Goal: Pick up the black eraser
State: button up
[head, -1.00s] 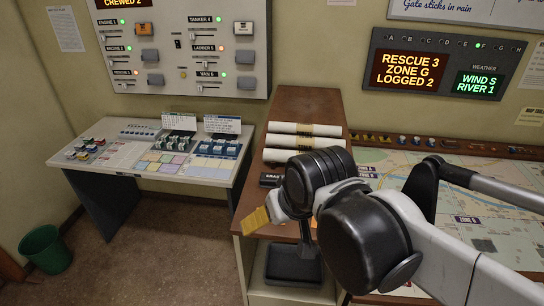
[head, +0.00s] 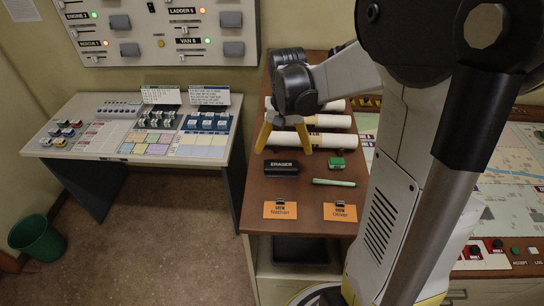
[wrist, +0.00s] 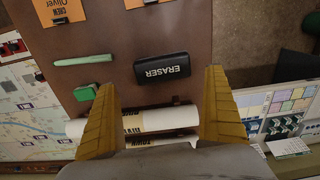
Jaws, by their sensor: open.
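The black eraser (head: 281,168), a dark block with white "ERASER" lettering, lies on the brown wooden top (head: 256,205) in the head view. In the wrist view the eraser (wrist: 161,69) lies beyond the fingertips, between their lines and upside down in the picture. My gripper (head: 282,138) has yellow fingers and points down over the rolled papers, just behind the eraser. In the wrist view my gripper (wrist: 160,84) is spread wide and empty, apart from the eraser.
A green block (head: 337,164) and a pale green stick (head: 334,183) lie right of the eraser. Orange cards (head: 280,210) with clips lie in front. White rolled papers (head: 325,142) lie behind, under my gripper. A desk with switches (head: 110,160) stands left.

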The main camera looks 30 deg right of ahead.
aim_at(281, 164)
jog(key=f, duration=0.3)
jog(key=shift+w+f, duration=0.25)
jog(key=shift+w, duration=0.1)
jog(key=shift+s+f, duration=0.1)
jog(key=shift+f, duration=0.25)
notch_tip(281, 164, down, 4)
jog(key=shift+f, duration=0.1)
jog(key=c, duration=0.9)
